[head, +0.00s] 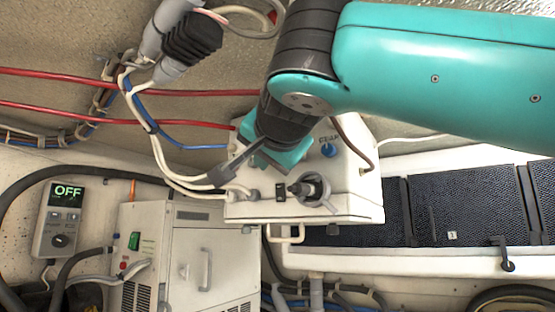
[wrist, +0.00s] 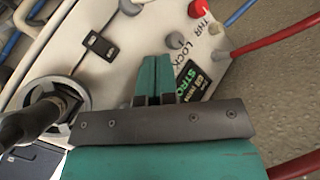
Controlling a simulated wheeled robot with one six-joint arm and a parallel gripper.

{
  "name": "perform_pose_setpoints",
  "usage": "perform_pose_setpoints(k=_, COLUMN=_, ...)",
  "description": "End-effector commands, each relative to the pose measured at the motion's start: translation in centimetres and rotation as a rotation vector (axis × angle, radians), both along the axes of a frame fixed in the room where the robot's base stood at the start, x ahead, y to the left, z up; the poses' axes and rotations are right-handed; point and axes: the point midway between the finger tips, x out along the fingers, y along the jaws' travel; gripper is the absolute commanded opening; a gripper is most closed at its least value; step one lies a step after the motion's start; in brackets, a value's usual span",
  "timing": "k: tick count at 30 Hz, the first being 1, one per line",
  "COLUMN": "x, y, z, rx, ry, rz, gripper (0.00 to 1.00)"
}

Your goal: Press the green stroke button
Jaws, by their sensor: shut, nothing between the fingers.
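My gripper (wrist: 157,66) is shut and empty, its teal fingertips close over the face of a white control box (wrist: 125,20) in the wrist view. I cannot tell whether they touch it. Beside the fingers is a small black display (wrist: 193,80) with green lettering that starts "STRO", partly covered by my gripper. No green button shows clearly on this face; it may be hidden behind the fingers. In the head view the white box (head: 350,205) sits under my arm, which hides much of its top.
A red knob (wrist: 199,8), a grey knob (wrist: 176,41), a black rocker switch (wrist: 100,45) and a ringed black lever (head: 306,189) are on the box. Red lines and cables run around it. A white unit (head: 180,255) with a green switch (head: 134,241) stands lower left.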

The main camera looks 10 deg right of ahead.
Motion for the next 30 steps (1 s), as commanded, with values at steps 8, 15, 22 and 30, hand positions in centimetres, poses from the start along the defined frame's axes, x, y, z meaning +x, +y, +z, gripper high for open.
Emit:
perform_pose_setpoints(k=8, x=-0.1, y=0.0, z=0.0, rx=0.0, ry=0.001, rz=-0.001, gripper=0.0)
perform_pose_setpoints(k=15, x=-1.4, y=1.2, z=0.1, rx=0.001, ry=0.001, rz=0.004, gripper=0.0)
perform_pose_setpoints(k=22, x=-3.1, y=2.6, z=0.1, rx=0.0, ry=0.0, rz=0.003, gripper=0.0)
perform_pose_setpoints(k=30, x=-4.0, y=3.2, z=0.0, rx=0.0, ry=0.001, rz=-0.001, gripper=0.0)
